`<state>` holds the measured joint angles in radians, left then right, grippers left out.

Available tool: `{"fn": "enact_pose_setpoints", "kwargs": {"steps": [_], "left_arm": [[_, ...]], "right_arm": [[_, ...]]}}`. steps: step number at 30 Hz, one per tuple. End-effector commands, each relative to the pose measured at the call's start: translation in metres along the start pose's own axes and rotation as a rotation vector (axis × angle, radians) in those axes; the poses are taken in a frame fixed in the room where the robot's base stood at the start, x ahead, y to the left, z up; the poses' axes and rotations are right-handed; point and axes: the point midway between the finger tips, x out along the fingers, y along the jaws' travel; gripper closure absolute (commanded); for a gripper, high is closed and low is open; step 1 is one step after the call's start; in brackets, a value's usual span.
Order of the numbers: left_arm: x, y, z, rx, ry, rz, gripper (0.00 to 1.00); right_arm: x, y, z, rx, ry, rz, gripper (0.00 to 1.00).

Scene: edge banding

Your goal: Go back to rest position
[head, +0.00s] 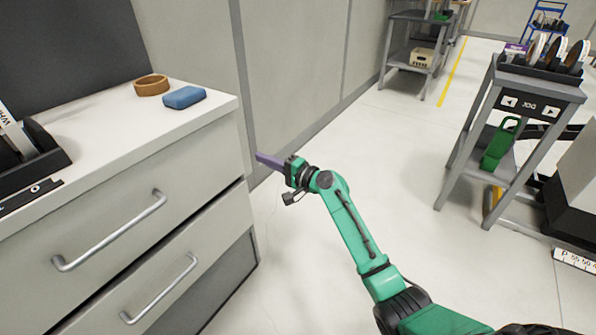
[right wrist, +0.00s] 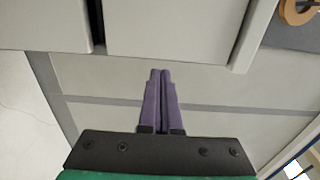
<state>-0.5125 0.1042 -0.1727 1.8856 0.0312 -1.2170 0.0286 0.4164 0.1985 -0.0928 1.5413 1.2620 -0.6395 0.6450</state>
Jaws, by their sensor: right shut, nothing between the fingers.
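My right gripper (head: 268,160) is at the end of the green arm, just off the right end of the drawer cabinet (head: 190,160). Its purple fingers point left in the head view. In the right wrist view the two fingers (right wrist: 160,75) lie together, shut, with nothing between them. My left gripper is in neither view.
A tan ring (head: 151,85) and a blue block (head: 184,97) lie on the cabinet top, with a black holder (head: 50,160) at the left. A grey stand (head: 477,140) with a rack of rolls is at the right. The floor between is clear.

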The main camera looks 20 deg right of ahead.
Motion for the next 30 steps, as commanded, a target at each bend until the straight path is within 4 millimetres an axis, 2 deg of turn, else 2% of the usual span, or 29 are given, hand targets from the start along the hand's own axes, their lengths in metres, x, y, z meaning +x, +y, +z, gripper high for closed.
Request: {"fn": "enact_pose_setpoints", "kwargs": {"steps": [10, 13, 17, 19, 20, 23, 24, 26, 27, 30], "left_arm": [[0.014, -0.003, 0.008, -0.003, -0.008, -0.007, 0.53], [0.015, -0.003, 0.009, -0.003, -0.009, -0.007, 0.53], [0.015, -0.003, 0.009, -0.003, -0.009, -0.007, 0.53], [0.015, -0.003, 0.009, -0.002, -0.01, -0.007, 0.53], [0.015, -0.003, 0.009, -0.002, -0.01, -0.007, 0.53], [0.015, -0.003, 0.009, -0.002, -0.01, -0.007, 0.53], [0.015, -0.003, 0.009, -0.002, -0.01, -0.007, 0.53], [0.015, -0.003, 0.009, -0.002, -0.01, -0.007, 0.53], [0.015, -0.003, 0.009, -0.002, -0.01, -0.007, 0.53], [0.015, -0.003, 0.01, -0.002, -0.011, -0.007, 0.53]], "right_arm": [[-0.07, 0.001, 0.001, 0.001, -0.002, 0.004, 1.0], [-0.081, 0.001, 0.001, 0.001, -0.003, 0.004, 1.0], [-0.084, 0.001, 0.001, 0.0, -0.004, 0.003, 1.0], [-0.085, 0.011, 0.003, -0.016, -0.004, 0.028, 1.0], [-0.086, 0.021, 0.006, -0.03, -0.006, 0.052, 1.0], [-0.099, 0.079, 0.021, -0.134, -0.027, 0.206, 1.0], [-0.109, 0.111, 0.03, -0.195, -0.047, 0.296, 1.0], [-0.131, 0.161, 0.047, -0.298, -0.094, 0.444, 1.0], [-0.148, 0.192, 0.059, -0.367, -0.134, 0.541, 1.0], [-0.194, 0.255, 0.086, -0.521, -0.249, 0.754, 1.0]]}}
